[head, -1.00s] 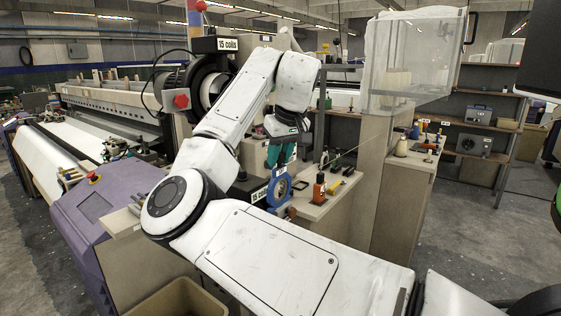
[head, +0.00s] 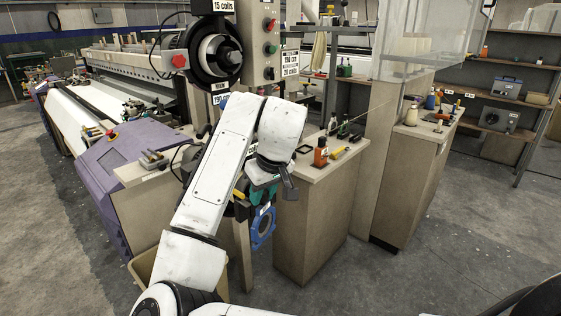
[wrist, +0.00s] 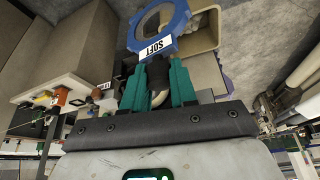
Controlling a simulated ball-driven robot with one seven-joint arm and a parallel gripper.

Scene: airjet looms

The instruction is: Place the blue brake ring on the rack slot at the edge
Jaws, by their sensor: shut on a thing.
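The blue brake ring (head: 262,229) hangs below my gripper (head: 263,196) in the head view, in front of the left side of a beige cabinet. In the wrist view the ring (wrist: 181,22) carries a white label reading SOFT. The teal fingers of my gripper (wrist: 157,72) are shut on a dark grip piece beside the label. The ring is clear of the cabinet top. I cannot make out the rack slot at the edge in either view; my arm covers part of the area around the ring.
A beige bin (head: 146,268) stands at the lower left, partly behind my arm. A purple loom cover (head: 122,165) is on the left. Open floor (head: 400,275) lies at the right.

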